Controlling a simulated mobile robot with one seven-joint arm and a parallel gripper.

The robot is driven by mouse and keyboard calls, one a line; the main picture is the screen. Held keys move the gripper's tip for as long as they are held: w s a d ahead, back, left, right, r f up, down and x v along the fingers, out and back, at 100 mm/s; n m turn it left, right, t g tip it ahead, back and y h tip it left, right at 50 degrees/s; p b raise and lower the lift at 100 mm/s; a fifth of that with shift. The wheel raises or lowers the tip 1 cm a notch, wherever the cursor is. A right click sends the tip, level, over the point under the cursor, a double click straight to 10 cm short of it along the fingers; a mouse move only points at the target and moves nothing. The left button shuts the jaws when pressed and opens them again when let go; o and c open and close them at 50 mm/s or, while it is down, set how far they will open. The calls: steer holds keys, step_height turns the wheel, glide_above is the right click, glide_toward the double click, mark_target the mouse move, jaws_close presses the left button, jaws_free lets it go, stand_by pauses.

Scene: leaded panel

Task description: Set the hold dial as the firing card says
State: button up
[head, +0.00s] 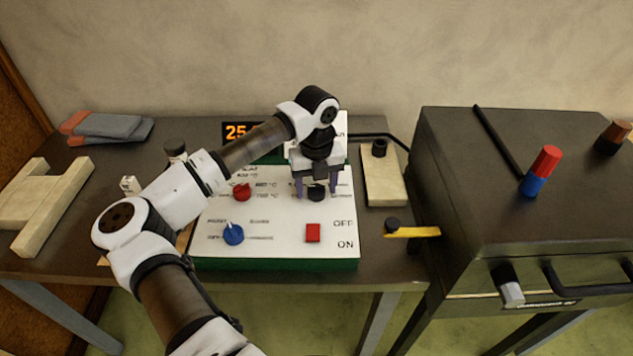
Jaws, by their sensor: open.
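The white control panel (275,246) on the table has a red dial (242,192) with temperature marks at upper left and a blue dial (233,234) at lower left. A black dial (316,195) is at upper right. My gripper (317,189) points down over the black dial, its open fingers on either side of it. I cannot tell whether they touch it. The labels around the black dial are hidden or too small, so I cannot read which one is the hold dial. A white card (342,124) behind the panel is mostly hidden by my arm; its text is unreadable.
A red switch (313,233) sits below the black dial, beside OFF and ON. An orange display (236,131) reads 25, partly covered.

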steer(key=c, duration=1)
